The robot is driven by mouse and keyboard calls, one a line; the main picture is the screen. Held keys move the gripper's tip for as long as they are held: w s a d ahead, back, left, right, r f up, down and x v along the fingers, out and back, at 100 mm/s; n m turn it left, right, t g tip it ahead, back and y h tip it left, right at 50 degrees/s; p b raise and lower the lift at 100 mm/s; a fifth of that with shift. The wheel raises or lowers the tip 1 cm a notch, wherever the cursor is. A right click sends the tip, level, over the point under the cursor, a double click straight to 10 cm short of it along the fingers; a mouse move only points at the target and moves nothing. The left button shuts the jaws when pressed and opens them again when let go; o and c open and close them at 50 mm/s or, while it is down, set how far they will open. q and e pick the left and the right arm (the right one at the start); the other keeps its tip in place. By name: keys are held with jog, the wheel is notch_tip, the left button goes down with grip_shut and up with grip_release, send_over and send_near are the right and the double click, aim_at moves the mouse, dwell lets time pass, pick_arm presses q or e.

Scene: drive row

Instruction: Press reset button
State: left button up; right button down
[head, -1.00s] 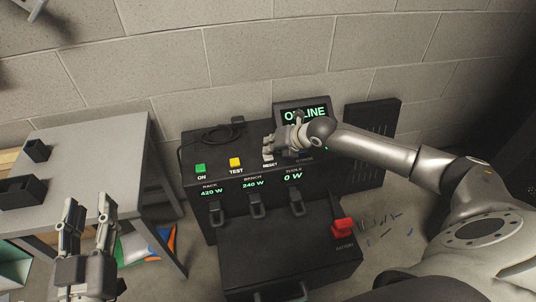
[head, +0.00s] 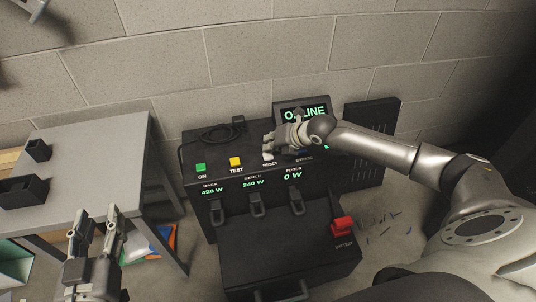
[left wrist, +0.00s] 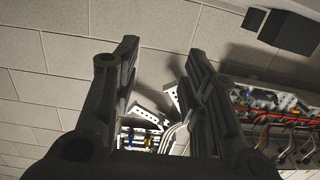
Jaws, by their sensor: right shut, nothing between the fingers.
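The reset button (head: 268,156) is a pale button at the right of a row on top of the black power console (head: 240,171), with a RESET label in front of it. My right gripper (head: 270,143) is shut and empty, its fingertips right over the reset button. I cannot tell whether they touch it. The green ON button (head: 201,168) and the yellow TEST button (head: 235,162) sit to its left. My left gripper (head: 98,226) is open and empty, beside the grey table; its fingers (left wrist: 155,85) show apart in the left wrist view.
A screen (head: 303,112), partly hidden by my right arm, stands at the console's back. Black bins (head: 24,190) sit on the grey table (head: 85,150) at left. A red battery handle (head: 343,227) stands at the front right. A cable (head: 213,134) lies behind the buttons.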

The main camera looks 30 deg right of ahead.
aim_at(270, 153)
jog(key=shift+r+p, duration=0.45)
jog(key=shift+r, duration=0.05)
jog(key=shift+r+p, duration=1.45)
jog(key=shift+p, duration=0.05)
pick_arm(q)
jog(key=s+a+f+g+y, duration=0.1)
jog(key=s+a+f+g, duration=0.2)
jog(key=s+f+g, duration=0.3)
jog(key=s+a+f+g+y+p, duration=0.1)
jog(key=s+a+f+g+y, duration=0.1)
jog(key=s+f+g, duration=0.5)
jog(key=shift+s+a+f+n+y, duration=0.3)
jog(key=shift+s+a+f, duration=0.65)
jog(key=shift+s, duration=1)
pick_arm(e)
jog(key=shift+r, duration=0.55)
pick_arm(q)
jog(key=shift+d, duration=0.1)
